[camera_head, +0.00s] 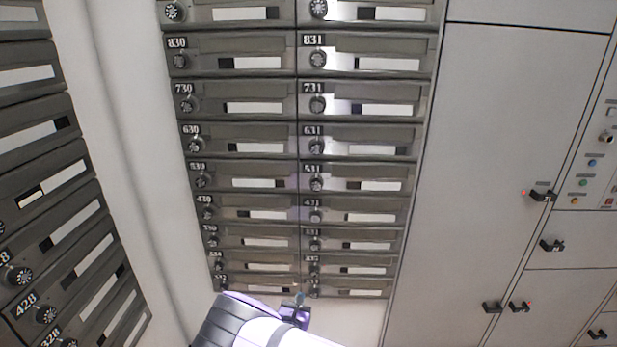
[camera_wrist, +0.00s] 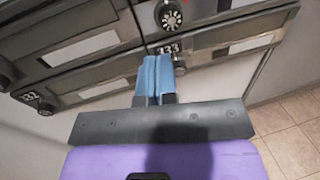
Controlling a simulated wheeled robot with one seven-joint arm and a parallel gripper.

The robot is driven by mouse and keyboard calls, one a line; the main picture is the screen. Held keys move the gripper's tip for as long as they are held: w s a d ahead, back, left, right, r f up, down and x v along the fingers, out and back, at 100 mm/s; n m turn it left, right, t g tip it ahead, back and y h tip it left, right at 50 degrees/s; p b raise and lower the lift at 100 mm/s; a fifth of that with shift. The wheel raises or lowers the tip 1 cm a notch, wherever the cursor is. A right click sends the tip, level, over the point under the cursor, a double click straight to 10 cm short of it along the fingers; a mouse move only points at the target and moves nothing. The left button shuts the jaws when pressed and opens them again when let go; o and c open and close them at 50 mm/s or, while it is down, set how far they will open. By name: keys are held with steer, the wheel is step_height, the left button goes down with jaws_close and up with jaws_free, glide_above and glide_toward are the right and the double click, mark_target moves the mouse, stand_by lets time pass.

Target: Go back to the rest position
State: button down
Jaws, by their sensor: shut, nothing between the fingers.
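My gripper (camera_wrist: 154,80) has blue fingertips pressed together with nothing between them. In the wrist view it is in front of the lowest mailboxes, near the label 133 and its round dial (camera_wrist: 178,66). I cannot tell whether the fingertips touch the mailbox front. In the head view my gripper (camera_head: 299,299) is small at the bottom centre, by the foot of the mailbox column. The mailboxes (camera_head: 240,130) stand in two columns, with dark grey fronts, numbered labels, round dials and white name strips. Their doors look closed.
Another bank of mailboxes (camera_head: 60,200) stands on the left, past a white wall strip (camera_head: 115,150). Grey cabinets (camera_head: 490,150) with black handles and a button panel (camera_head: 595,150) fill the right. Tiled floor (camera_wrist: 295,135) shows at the lower right of the wrist view.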

steer(key=d+r+m+g+h, duration=0.2)
steer(key=d+r+m+g, duration=0.35)
steer(key=r, duration=0.55)
steer(key=w+d+r+m+g+h, duration=0.1)
steer(key=d+r+m+g+h, duration=0.15)
steer(key=d+r+m, duration=0.65)
steer(key=d+r+m+g+h, duration=0.3)
steer(key=d+r+g, duration=0.15)
steer(key=r, duration=0.75)
steer(key=s+d+r+m+g+y, duration=0.1)
steer(key=s+d+r+m+y, duration=0.5)
steer(key=s+r, duration=0.5)
steer(key=s+d+r+m+g+y, duration=0.2)
steer(key=s+d+r+m, duration=0.3)
steer(key=s+d+r, duration=0.6)
steer(key=s+a+r+m+t+y, duration=0.1)
steer(key=s+r+m+y, duration=0.1)
steer(key=s, duration=0.6)
steer(key=s+a+r+m+t+y, duration=0.1)
steer(key=s+r+m+t+y, duration=0.1)
steer(key=s, duration=0.7)
steer(key=shift+a+r, duration=0.2)
steer(key=shift+r, duration=0.55)
